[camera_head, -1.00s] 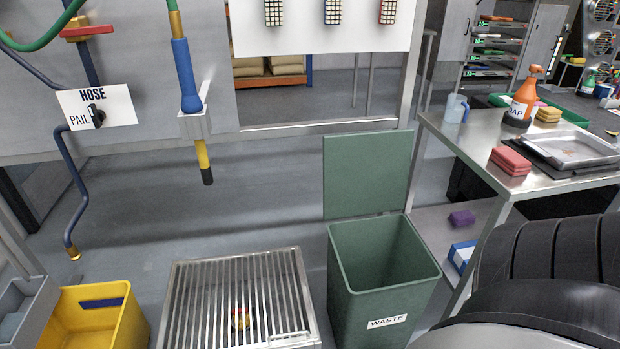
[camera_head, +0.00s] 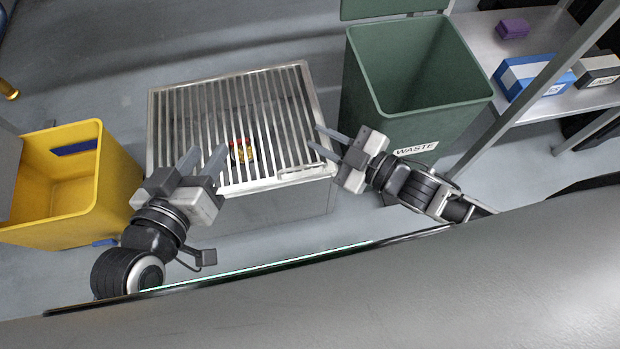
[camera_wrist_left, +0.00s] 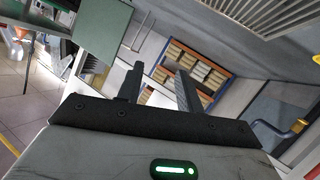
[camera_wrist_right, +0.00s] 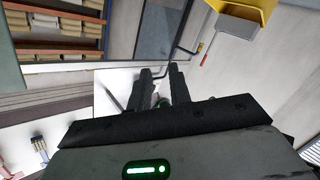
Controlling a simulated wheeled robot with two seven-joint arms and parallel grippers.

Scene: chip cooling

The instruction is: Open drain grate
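The drain grate (camera_head: 309,95) is a metal frame with parallel bars, lying flat on top of a boxy basin in the middle of the head view. A small red and yellow item (camera_head: 240,152) shows between the bars. A slotted handle-like strip (camera_head: 302,173) is at the grate's front right. My left gripper (camera_head: 207,151) is open and empty above the grate's front left edge. My right gripper (camera_head: 314,136) is open and empty near its right edge, its fingers closer together. Contact cannot be told. Barred metal, probably the grate, shows in the left wrist view (camera_wrist_left: 268,14).
A yellow bin (camera_head: 90,205) stands left of the basin. A green waste bin (camera_head: 455,100) with its lid up stands close on the right, beside a shelf (camera_head: 560,110) holding boxes and a purple sponge (camera_head: 512,29). Floor behind the grate is clear.

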